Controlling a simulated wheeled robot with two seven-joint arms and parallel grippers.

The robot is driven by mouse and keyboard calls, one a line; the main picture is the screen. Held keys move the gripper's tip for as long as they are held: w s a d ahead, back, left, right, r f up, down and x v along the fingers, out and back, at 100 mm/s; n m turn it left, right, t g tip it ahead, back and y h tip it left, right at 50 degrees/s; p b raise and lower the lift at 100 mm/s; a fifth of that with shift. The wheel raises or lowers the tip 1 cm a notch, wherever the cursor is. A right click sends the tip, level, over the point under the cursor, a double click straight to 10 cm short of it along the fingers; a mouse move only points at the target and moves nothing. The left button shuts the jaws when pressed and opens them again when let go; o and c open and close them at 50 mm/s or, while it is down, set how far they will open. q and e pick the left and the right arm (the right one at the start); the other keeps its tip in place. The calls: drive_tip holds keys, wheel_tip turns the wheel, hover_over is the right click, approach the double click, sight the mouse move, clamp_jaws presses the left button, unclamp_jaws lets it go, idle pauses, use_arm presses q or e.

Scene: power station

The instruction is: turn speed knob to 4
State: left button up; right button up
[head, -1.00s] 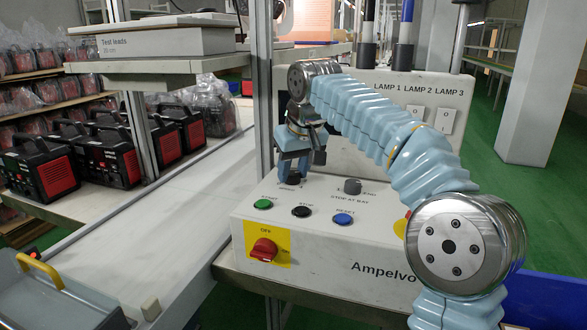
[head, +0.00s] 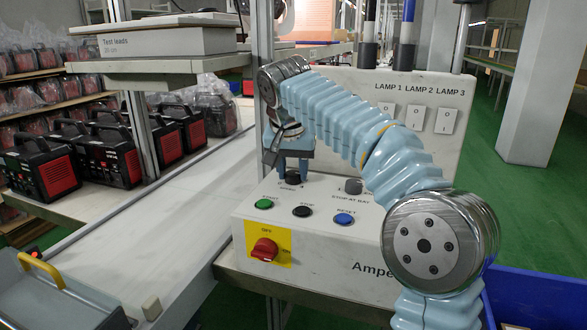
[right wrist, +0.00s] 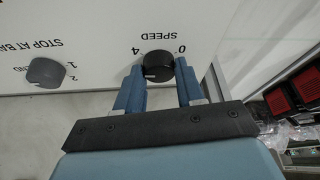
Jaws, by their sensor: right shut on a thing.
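The black speed knob (head: 292,177) stands on the white control box (head: 330,238), behind the green and black buttons. My right gripper (head: 292,171) points down at it and is shut on it. In the right wrist view, the knob (right wrist: 158,66) sits between the two blue fingers of the gripper (right wrist: 160,78). The SPEED label, 0 and 4 read upside down there, with 4 left of the knob and 0 right. A pale mark shows on the knob's lower left. My left gripper is not in view.
A grey stop-at-bay knob (head: 353,186) stands right of the speed knob. Green (head: 264,204), black (head: 302,211) and blue (head: 344,218) buttons line the box's front. A red switch (head: 264,249) is on its front face. Lamp switches (head: 416,117) are on the panel behind.

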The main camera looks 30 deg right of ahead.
drive_tip(key=m, duration=0.2)
drive_tip(key=m+g+h, duration=0.1)
drive_tip(key=m, duration=0.1)
drive_tip(key=shift+w+a+m+g, duration=0.1)
drive_tip(key=shift+m+g, duration=0.2)
drive_tip(key=shift+m, duration=0.1)
idle(0.5)
drive_tip(key=o, duration=1)
